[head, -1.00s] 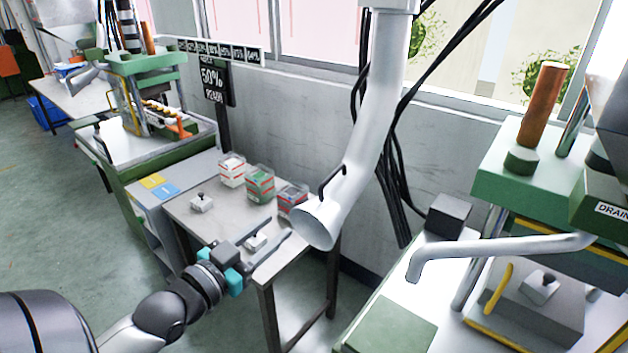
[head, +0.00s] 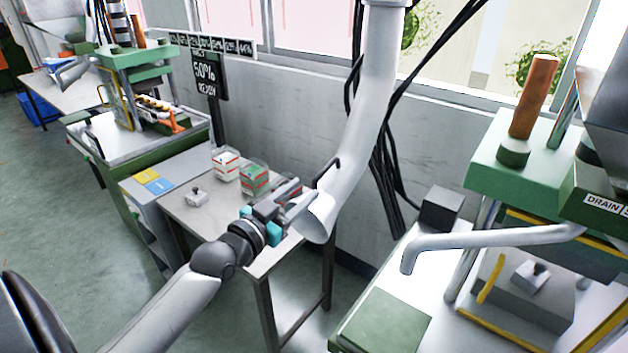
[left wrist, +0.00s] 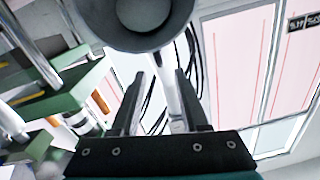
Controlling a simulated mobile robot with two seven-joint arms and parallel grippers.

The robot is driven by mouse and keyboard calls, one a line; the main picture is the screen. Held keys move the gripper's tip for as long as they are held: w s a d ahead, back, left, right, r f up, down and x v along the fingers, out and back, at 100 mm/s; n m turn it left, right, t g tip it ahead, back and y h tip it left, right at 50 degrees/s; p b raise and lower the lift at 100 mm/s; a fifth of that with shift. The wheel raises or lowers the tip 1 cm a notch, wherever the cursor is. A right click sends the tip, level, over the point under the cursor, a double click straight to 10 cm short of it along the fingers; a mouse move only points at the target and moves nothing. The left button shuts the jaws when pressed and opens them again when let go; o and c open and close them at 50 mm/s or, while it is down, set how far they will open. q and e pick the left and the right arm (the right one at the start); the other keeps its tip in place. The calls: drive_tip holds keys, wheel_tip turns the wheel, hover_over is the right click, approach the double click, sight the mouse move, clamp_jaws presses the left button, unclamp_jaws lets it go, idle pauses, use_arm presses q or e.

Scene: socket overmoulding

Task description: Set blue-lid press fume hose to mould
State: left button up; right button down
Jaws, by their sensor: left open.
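A white fume hose (head: 352,140) hangs down from the top in the head view and ends in a flared hood (head: 318,215) with a small dark handle (head: 328,172) on its side. My left gripper (head: 303,196) is at the hood's left side, its tips partly overlapping the hood; contact cannot be told. In the left wrist view, the round hood mouth (left wrist: 138,22) is above and beyond the two spread, empty fingers (left wrist: 158,80). A grey mould block (head: 520,300) sits inside the green press (head: 490,170) at right. My right gripper is not seen.
A small table (head: 178,212) below holds a white socket piece (head: 196,197) and clear boxes, one with green contents (head: 254,180). A bent grey pipe (head: 490,240) crosses before the right press. Dark cables (head: 385,170) hang behind the hose. Another press (head: 140,75) stands at left.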

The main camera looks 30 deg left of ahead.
sight(314, 181)
use_arm(q)
drive_tip(key=shift+w+d, duration=0.1)
drive_tip(key=shift+w, duration=2.5)
clamp_jaws()
